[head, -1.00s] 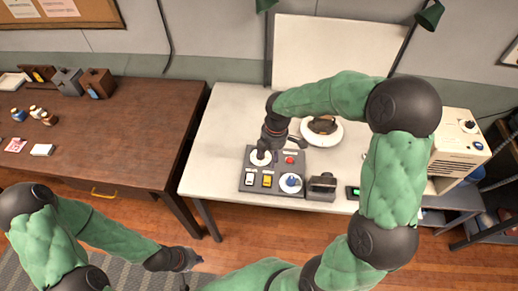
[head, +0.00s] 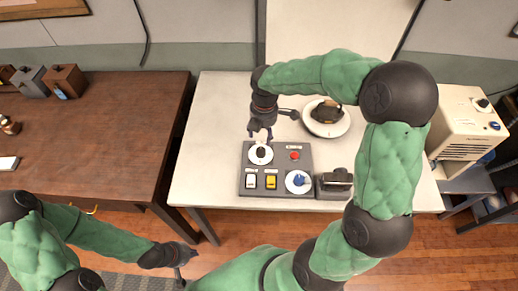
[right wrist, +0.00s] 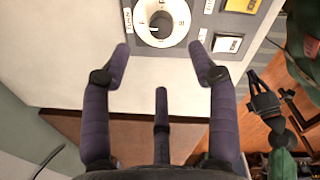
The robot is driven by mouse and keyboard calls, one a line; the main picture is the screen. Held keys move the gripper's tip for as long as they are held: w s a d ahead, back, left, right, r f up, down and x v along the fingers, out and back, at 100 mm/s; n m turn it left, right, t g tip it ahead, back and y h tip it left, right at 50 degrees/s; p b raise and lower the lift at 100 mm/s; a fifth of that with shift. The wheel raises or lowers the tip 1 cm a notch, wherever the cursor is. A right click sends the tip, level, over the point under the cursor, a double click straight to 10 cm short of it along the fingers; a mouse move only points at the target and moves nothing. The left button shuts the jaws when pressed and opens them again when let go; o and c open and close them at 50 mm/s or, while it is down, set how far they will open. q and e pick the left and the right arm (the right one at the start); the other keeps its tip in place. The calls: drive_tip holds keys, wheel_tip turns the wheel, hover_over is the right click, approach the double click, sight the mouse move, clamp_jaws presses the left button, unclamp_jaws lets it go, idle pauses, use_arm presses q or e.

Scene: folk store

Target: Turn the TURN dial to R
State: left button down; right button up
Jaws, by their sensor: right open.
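The TURN dial (head: 261,154) is a white disc with a black knob at the upper left of the grey panel (head: 306,168). In the right wrist view the dial (right wrist: 161,22) has small letters around its knob and a TURN label beside it. I cannot read the knob's setting for sure. My right gripper (head: 261,133) is open and empty, close to the dial's far edge; its fingertips (right wrist: 159,52) point towards the dial, which lies beyond the gap between them. My left gripper (head: 186,265) is low at the left, away from the panel; its jaws are unclear.
The panel also carries a red button (head: 295,155), a white switch (head: 251,181), a yellow switch (head: 271,181) and a blue knob (head: 299,180). A dark device (head: 334,183) stands right of the panel, and a round plate (head: 325,119) lies behind it.

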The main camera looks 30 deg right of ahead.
sight(261, 150)
drive_tip(key=f+b, duration=0.1)
drive_tip(key=f, duration=0.6)
drive_tip(key=f+b, duration=0.1)
drive_tip(key=f, duration=0.2)
drive_tip(key=shift+w+f+b, duration=0.25)
drive_tip(key=shift+f+b, duration=0.05)
drive_tip(key=shift+b, duration=0.05)
drive_tip(key=c, duration=1.1)
